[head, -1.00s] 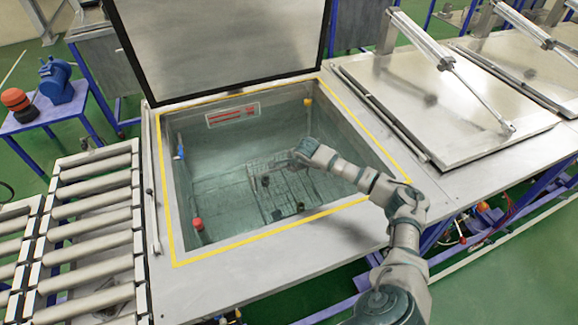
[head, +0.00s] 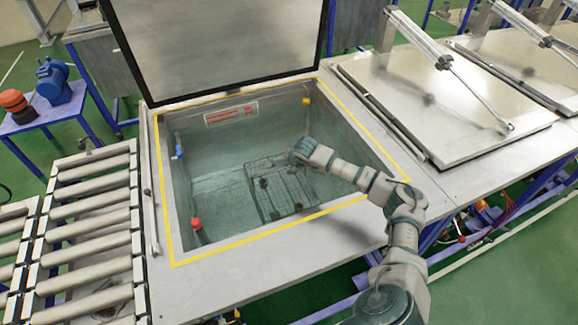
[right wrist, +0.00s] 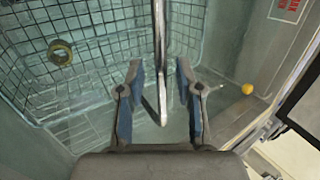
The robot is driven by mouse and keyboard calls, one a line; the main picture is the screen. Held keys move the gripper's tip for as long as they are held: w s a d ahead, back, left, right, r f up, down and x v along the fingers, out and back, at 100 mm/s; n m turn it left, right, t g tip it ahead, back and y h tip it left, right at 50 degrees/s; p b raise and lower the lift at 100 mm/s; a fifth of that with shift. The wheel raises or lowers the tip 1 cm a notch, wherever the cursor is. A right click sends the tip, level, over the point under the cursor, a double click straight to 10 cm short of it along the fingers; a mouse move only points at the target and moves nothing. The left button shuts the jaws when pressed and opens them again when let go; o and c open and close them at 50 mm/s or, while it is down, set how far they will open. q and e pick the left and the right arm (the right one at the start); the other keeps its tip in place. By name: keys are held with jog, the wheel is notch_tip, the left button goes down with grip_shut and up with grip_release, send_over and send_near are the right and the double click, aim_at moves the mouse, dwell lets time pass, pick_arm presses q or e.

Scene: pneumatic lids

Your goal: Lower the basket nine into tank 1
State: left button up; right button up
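Tank 1 (head: 243,213) is open, with a yellow line around its rim and its lid (head: 215,45) raised at the back. The wire basket (head: 283,192) is low in the tank, in its right half, seen through water. My right gripper (head: 298,152) is over the basket's far side. In the right wrist view, its two fingers (right wrist: 160,100) stand apart with a metal bar (right wrist: 158,50), apparently the basket's handle, between them. I see gaps on both sides of the bar. The basket's mesh (right wrist: 95,35) also shows there. A number on the basket cannot be read. My left gripper is out of view.
A closed lid (head: 440,100) with a cylinder covers the unit to the right. A roller conveyor (head: 90,215) lies to the left. A red knob (head: 196,223) and a blue valve (head: 179,151) are on the tank's left side. A brass-coloured ring (right wrist: 61,52) shows by the mesh.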

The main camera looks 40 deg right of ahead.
jog(key=shift+a, duration=0.7)
pick_arm(q)
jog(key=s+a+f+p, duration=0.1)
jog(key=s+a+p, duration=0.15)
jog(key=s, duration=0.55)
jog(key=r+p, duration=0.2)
jog(key=p, duration=0.1)
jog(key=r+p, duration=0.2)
jog(key=p, duration=0.1)
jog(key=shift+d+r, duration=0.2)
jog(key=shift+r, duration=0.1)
pick_arm(e)
jog(key=s+r, duration=0.3)
jog(key=r, duration=0.8)
jog(key=s+r, duration=0.3)
jog(key=r, duration=0.8)
jog(key=shift+a, duration=0.45)
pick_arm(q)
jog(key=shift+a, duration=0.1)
pick_arm(e)
jog(key=shift+a+r, duration=0.15)
